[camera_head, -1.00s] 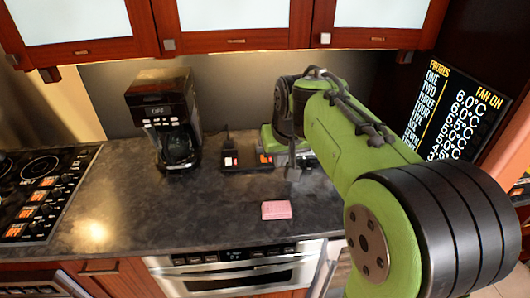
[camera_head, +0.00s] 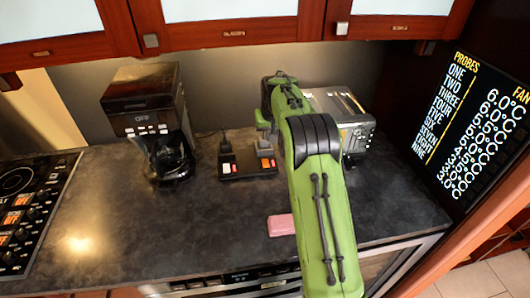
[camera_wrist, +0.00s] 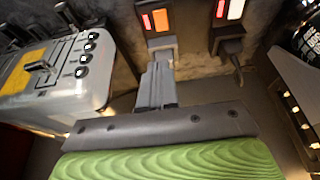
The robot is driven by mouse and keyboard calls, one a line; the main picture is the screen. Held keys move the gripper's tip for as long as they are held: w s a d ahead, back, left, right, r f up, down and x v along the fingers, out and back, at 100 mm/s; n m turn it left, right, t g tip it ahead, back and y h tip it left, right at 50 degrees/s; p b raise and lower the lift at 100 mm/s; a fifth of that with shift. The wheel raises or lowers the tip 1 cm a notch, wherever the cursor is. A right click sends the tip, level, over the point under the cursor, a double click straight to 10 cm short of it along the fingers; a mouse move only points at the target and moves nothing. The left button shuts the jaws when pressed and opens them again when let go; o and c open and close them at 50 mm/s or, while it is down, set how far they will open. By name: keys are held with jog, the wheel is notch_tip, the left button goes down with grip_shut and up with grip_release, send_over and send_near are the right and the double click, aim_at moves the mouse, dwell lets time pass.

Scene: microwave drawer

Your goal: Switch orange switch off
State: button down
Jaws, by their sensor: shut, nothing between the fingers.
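A black switch box (camera_head: 247,175) lies on the counter in the head view, with two lit switches. The orange switch (camera_head: 266,163) is on its right, and a red and white switch (camera_head: 231,167) is on its left. In the wrist view the orange switch (camera_wrist: 156,19) is at the top centre, and the other switch (camera_wrist: 228,10) is to its right. My gripper (camera_wrist: 159,62) is shut and empty, its fingers pointing toward the orange switch. In the picture they end just below it; I cannot tell whether they touch.
A toaster (camera_head: 342,110) stands close to the right of my arm and shows at left in the wrist view (camera_wrist: 60,70). A coffee maker (camera_head: 150,110) stands left of the box. A pink sponge-like block (camera_head: 281,225) lies in front. Cabinets (camera_head: 230,22) hang above.

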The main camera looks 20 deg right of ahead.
aim_at(267, 160)
jog(key=x, duration=1.3)
jog(key=shift+s+a+f+p, duration=0.1)
jog(key=shift+s+f+p, duration=0.1)
jog(key=shift+s+p, duration=0.15)
jog(key=shift+w+f, duration=0.15)
jog(key=shift+f, duration=0.3)
jog(key=shift+f, duration=0.1)
